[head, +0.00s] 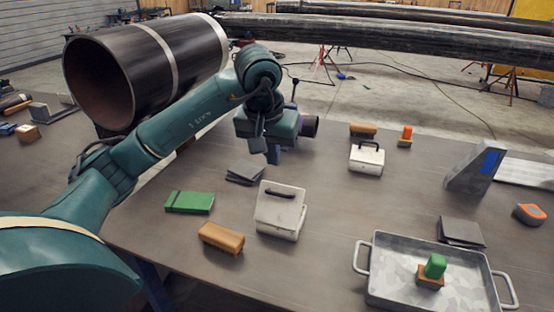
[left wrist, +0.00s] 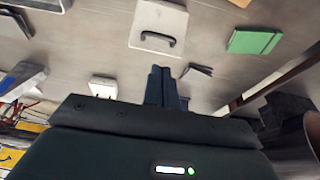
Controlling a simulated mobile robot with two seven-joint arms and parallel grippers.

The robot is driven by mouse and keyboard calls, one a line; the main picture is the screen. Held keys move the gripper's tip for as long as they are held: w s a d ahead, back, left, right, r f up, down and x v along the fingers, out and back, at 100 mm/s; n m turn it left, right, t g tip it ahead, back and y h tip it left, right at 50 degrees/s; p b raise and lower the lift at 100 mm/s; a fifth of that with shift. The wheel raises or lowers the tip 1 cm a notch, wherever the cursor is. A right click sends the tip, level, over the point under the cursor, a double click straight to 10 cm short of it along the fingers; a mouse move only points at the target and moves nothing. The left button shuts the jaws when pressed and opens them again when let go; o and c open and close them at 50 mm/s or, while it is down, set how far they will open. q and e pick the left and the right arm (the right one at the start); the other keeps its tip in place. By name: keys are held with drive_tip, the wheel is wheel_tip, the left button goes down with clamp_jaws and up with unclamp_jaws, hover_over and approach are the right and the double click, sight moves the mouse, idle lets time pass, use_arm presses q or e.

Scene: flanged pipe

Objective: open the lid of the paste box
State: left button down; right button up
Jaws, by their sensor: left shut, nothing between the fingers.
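A pale box (head: 280,229) with a dark handle on its lid (head: 268,207) stands mid-table in the head view; the lid looks tilted, but its exact angle is hard to tell. The left wrist view shows the handled lid (left wrist: 172,18) at the top. A smaller white box (head: 366,163) with a dark handle stands farther back; it also shows in the left wrist view (left wrist: 103,88). Which one is the paste box is not marked. My left gripper (head: 273,155) is shut and empty, pointing down above the table behind the larger box. My right gripper is out of view.
A metal tray (head: 387,240) holds a green-topped block (head: 434,267). A large pipe (head: 145,70) stands back left.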

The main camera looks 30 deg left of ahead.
use_arm(q)
drive_tip(key=p, duration=0.1)
hover_over(277, 201)
wheel_tip(277, 201, down, 10)
drive_tip(key=shift+r, duration=0.25)
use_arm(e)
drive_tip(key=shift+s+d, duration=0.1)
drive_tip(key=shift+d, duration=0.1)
